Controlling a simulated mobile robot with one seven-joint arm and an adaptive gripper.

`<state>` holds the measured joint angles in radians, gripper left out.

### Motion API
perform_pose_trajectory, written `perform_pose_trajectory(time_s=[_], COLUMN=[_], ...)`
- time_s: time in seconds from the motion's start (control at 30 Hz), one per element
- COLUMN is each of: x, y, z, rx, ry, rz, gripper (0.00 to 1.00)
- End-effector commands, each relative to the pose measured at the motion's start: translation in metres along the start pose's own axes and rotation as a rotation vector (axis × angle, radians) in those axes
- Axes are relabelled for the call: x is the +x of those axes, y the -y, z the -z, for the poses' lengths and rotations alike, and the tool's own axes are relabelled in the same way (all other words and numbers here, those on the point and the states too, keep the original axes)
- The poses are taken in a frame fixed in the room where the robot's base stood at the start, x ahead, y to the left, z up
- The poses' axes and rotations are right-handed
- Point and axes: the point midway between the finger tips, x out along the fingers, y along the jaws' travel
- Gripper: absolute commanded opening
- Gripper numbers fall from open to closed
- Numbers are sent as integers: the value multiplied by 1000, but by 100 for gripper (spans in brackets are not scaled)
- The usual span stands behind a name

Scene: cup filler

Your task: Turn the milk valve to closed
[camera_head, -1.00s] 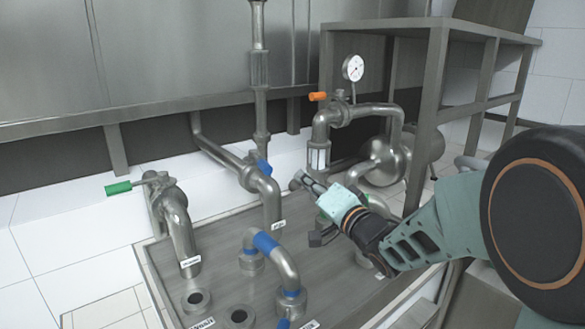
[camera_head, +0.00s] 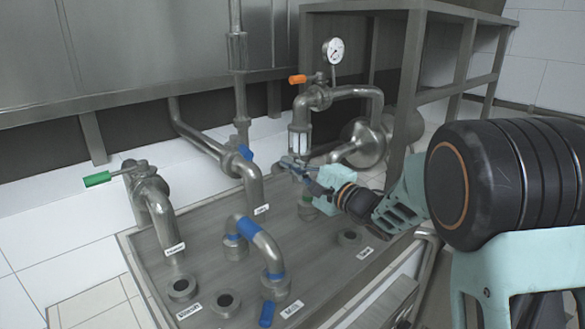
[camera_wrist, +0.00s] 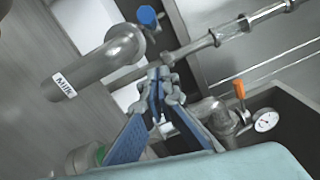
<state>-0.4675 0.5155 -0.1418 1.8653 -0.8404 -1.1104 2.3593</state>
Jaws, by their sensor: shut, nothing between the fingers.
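The milk valve's blue handle (camera_head: 245,152) sits on the middle pipe in the head view. It also shows in the wrist view (camera_wrist: 148,16), above the fingertips. Below it, the milk pipe (camera_head: 252,185) bends down; its label reads "Milk" in the wrist view (camera_wrist: 63,88). My gripper (camera_head: 286,164) is right of the handle and slightly lower in the head view, with a gap between them. In the wrist view its blue-padded fingers meet at the tips (camera_wrist: 158,80). It is shut and empty, and I see no contact with the handle.
A green-handled valve (camera_head: 97,179) stands at the left. An orange-handled valve (camera_head: 298,79) and a gauge (camera_head: 334,50) stand behind my gripper. A blue-banded U-shaped pipe (camera_head: 265,243) rises from the platform (camera_head: 210,214) in front. A metal frame (camera_head: 405,110) stands at the right.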

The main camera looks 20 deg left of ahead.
Motion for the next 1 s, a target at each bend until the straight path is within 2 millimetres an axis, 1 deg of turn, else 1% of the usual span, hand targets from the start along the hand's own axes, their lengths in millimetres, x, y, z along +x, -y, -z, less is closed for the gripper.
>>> perform_pose_trajectory(time_s=[0.03,0.3,0.4,0.6,0.73,1.0], x=[12,64,64,68,69,69], y=[-2,-2,-1,-1,0,0], z=[-2,-1,-18,-34,-38,-39], rx=[-2,-3,-2,-1,-1,-1], ry=[4,2,3,0,-1,-1], rz=[1,0,1,0,1,1], gripper=[0,0,0,0,0,0])
